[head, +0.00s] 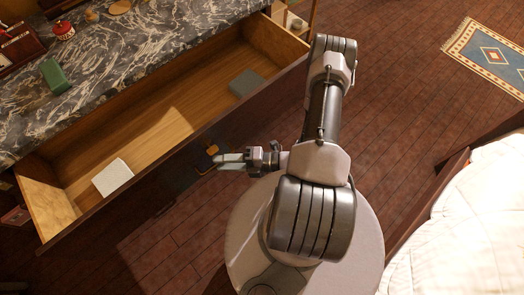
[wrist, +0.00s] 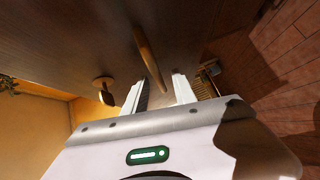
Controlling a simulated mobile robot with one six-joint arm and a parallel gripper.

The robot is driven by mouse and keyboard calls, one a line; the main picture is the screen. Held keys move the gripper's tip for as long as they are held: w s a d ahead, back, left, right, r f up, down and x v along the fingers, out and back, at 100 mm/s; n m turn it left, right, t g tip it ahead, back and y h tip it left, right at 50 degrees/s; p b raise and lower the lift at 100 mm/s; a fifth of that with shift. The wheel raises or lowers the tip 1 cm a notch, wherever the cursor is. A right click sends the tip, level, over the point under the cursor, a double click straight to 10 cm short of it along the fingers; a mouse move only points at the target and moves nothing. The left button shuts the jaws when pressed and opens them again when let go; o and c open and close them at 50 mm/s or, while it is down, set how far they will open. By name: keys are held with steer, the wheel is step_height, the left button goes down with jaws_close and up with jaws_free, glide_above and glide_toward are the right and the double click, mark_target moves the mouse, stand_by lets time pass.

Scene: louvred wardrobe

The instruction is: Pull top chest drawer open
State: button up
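The top chest drawer (head: 140,140) stands pulled well out from under the marble top in the head view, its wooden inside showing. A white block (head: 112,177) and a grey block (head: 246,83) lie in it. A brass-coloured handle (head: 212,150) is on its dark front. My gripper (head: 217,160) is at this handle, its two pale fingers apart. In the wrist view the handle bar (wrist: 149,60) runs between the open fingers (wrist: 160,92), with gaps visible beside it. Whether a finger touches the bar I cannot tell.
The marble top (head: 120,50) carries a green box (head: 55,76) and a red jar (head: 63,30). A bed with white bedding (head: 480,215) is at the lower right. A patterned rug (head: 490,57) lies at the upper right. Wooden floor (head: 410,110) is clear between.

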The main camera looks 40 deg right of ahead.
steer(key=p+v, duration=0.2)
steer(key=v, duration=1.3)
steer(key=shift+s+d+p, duration=0.15)
steer(key=shift+s+p, duration=0.1)
steer(key=shift+p, duration=0.1)
steer(key=shift+r, duration=0.1)
steer(key=w+a+r+n+g+h, duration=0.15)
steer(key=w+r+n+g, duration=0.3)
steer(key=r+n, duration=0.5)
steer(key=w+r+n+g+h, duration=0.25)
steer(key=r+n+g, duration=0.35)
steer(key=r+n, duration=0.4)
steer(key=s+a+r+n+t+h, duration=0.1)
steer(key=a+r+n+t+h, duration=0.1)
steer(key=a+r+n, duration=0.5)
steer(key=s+a+r+n+t+h, duration=0.2)
steer(key=a+r+n, duration=0.5)
steer(key=r+n, duration=0.4)
steer(key=n+t+h, duration=0.1)
steer(key=n, duration=0.3)
steer(key=shift+s+a+n+h, duration=0.2)
steer(key=shift+a+n+h, duration=0.15)
steer(key=shift+h, duration=0.05)
